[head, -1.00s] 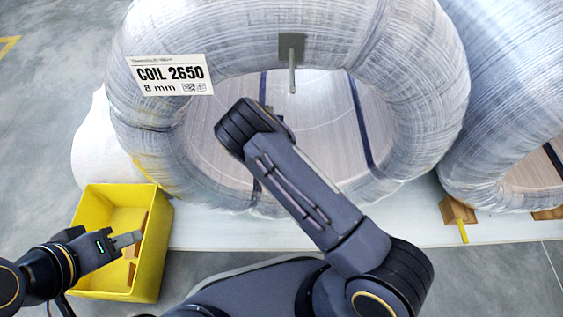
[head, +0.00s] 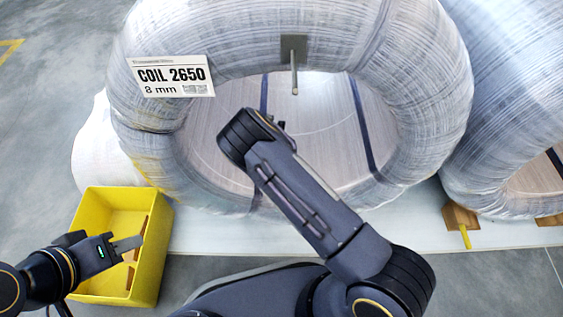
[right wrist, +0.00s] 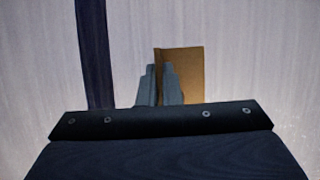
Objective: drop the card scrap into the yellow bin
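The yellow bin (head: 91,211) stands on the floor at the lower left of the head view. My left gripper (head: 129,243) reaches over it from the left. Brown card-like pieces (head: 142,229) show at its fingertips and lower in the bin; whether the fingers hold one is unclear. My right arm reaches to the coil's opening; its gripper is hidden in the head view. In the right wrist view, the right gripper's fingers (right wrist: 159,86) are close together on a folded brown card piece (right wrist: 186,70). Which brown piece is the scrap cannot be told.
A large wrapped coil (head: 420,90) labelled COIL 2650 (head: 173,75) fills the middle. A grey bracket with a rod (head: 293,50) sits at its upper inner edge. A second coil (head: 510,90) and a wooden block (head: 460,215) are at the right. Floor is free at the left.

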